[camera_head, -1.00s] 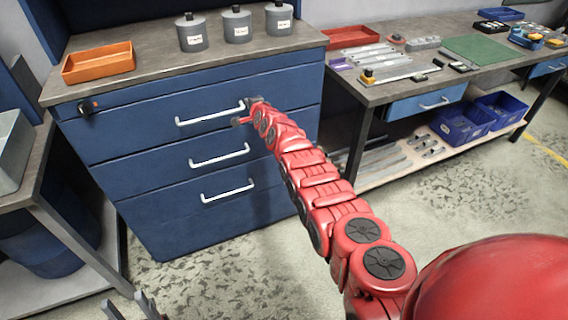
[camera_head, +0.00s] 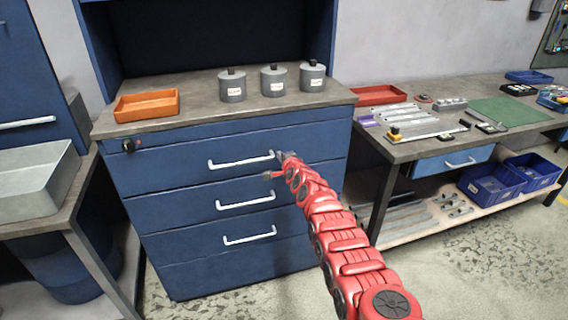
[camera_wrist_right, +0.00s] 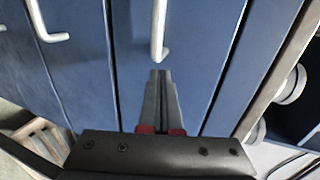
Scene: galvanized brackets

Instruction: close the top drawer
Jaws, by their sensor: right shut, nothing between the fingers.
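The top drawer (camera_head: 180,166) is a blue front with a white bar handle (camera_head: 240,163), the highest of three handled drawers in the blue cabinet. Its front looks about level with the fronts below, and I see no clear gap. My right gripper (camera_head: 282,157) is at the right end of that handle. In the right wrist view my right gripper (camera_wrist_right: 160,73) is shut and empty, its fingertips pointing at the drawer front just past the handle's end (camera_wrist_right: 159,45). I cannot tell whether the tips touch the front. My left gripper is out of view.
On the cabinet top (camera_head: 195,115) stand an orange tray (camera_head: 147,106) and three grey labelled canisters (camera_head: 232,86). A workbench (camera_head: 410,150) with metal parts stands to the right, and a side table with a grey bin (camera_head: 38,184) to the left.

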